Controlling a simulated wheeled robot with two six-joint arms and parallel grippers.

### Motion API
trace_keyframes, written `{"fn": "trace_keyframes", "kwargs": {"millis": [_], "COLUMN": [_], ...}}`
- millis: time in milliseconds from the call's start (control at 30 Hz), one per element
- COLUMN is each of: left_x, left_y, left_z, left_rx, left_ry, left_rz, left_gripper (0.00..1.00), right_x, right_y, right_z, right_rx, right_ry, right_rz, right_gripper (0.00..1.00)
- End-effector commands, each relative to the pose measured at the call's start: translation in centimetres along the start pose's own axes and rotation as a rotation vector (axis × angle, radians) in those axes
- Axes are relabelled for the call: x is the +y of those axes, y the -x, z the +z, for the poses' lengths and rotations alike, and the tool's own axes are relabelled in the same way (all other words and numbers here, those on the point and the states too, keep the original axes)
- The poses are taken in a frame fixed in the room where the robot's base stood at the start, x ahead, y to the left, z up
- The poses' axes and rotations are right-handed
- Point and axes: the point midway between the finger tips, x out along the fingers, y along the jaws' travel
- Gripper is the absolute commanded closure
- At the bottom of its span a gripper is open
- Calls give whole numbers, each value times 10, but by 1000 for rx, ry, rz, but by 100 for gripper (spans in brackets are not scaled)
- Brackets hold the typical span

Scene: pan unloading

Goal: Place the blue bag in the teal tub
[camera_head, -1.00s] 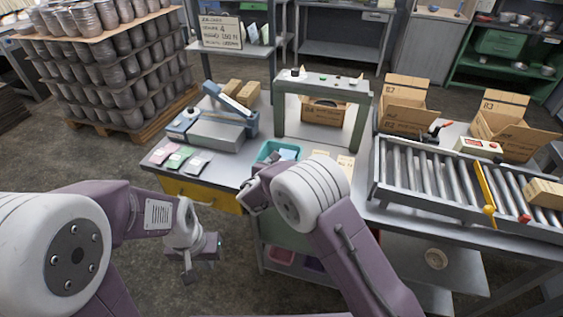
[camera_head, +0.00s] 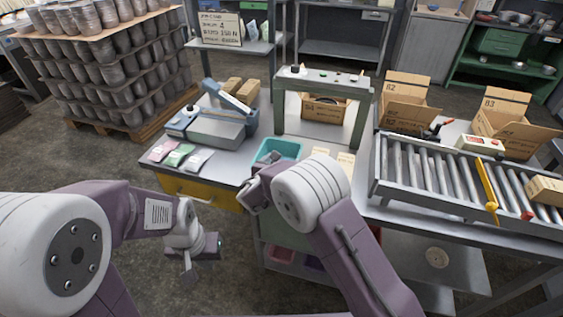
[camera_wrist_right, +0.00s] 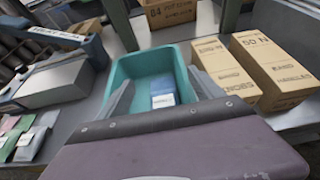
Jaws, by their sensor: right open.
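The teal tub (camera_head: 283,146) stands on the table at the middle of the head view, and the right wrist view shows its rim (camera_wrist_right: 114,76). The blue bag (camera_wrist_right: 163,92) lies inside the tub in the right wrist view, with a white label facing up. The head view does not show the bag. My right gripper (camera_head: 252,192) is at the tub's near side. In the wrist view its two fingers (camera_wrist_right: 162,90) are spread apart, with the bag visible between them. My left gripper (camera_head: 190,272) hangs down in front of the table, away from the tub; its jaw opening is unclear.
Pink (camera_head: 161,151), green (camera_head: 179,155) and pale (camera_head: 197,160) bags lie left of the tub, before a grey sealing machine (camera_head: 215,130). Small cartons (camera_wrist_right: 272,70) stand close right of the tub. A grey frame (camera_head: 320,82) rises behind; a roller conveyor (camera_head: 440,180) is at right.

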Motion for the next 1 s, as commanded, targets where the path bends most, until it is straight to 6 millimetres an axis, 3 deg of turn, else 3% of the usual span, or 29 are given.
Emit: {"fn": "trace_keyframes", "kwargs": {"millis": [133,233,400,600,1000], "left_x": [0,0,0,0,0], "left_y": [24,7,1,-1,-1], "left_z": [-2,-1,0,0,0], "left_rx": [0,0,0,0,0], "left_ry": [0,0,0,0,0], "left_rz": [0,0,0,0,0], "left_gripper": [100,100,100,100,100], "right_x": [0,1,1,1,0], "right_y": [8,33,80,116,125], "right_z": [20,10,10,10,11], "right_rx": [0,-1,-1,0,0], "right_ry": [-1,0,0,0,-1], "right_rz": [0,5,5,3,-1], "right_gripper": [24,24,24,24,24]}}
